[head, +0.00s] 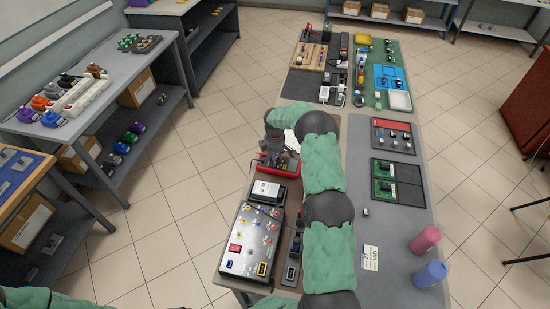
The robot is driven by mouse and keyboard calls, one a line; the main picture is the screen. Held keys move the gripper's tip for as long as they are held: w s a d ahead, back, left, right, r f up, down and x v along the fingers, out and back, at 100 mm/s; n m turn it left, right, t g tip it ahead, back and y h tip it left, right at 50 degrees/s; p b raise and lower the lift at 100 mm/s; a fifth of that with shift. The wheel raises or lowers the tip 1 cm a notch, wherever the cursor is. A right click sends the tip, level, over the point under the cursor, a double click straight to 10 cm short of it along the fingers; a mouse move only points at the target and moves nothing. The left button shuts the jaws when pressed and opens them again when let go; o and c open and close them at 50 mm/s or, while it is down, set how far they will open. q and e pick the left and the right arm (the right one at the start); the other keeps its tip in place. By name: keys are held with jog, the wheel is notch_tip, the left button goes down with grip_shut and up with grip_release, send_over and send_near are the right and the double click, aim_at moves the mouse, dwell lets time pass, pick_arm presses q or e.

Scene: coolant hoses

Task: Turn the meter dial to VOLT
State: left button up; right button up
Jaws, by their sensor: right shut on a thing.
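The meter (291,166), a dark device with a red casing, lies on the table's left side near its middle. My right gripper (271,158) points down over the left part of the meter and is shut on what appears to be its dial. The fingertips are small and partly hidden, and the dial, its pointer and the VOLT mark cannot be made out. My right arm crosses the table from the bottom and covers the area right of the meter. Only a green part of my left arm shows at the bottom left corner; its gripper is out of view.
A white-labelled box (267,190) and a grey panel (251,240) with knobs and a red switch stand in front of the meter. Boards (398,182) lie to the right. Pink (425,239) and blue (430,275) cups stand near the right edge.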

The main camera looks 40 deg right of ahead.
jog(key=m+b, duration=0.1)
jog(key=m, duration=0.2)
jog(key=shift+f+b, duration=0.1)
jog(key=shift+b, duration=0.25)
jog(key=shift+m+b, duration=0.65)
jog(key=shift+m, duration=1.45)
jog(key=o, duration=1.2)
jog(key=shift+c, duration=0.2)
notch_tip(320, 180, up, 12)
jog(key=shift+a, duration=0.35)
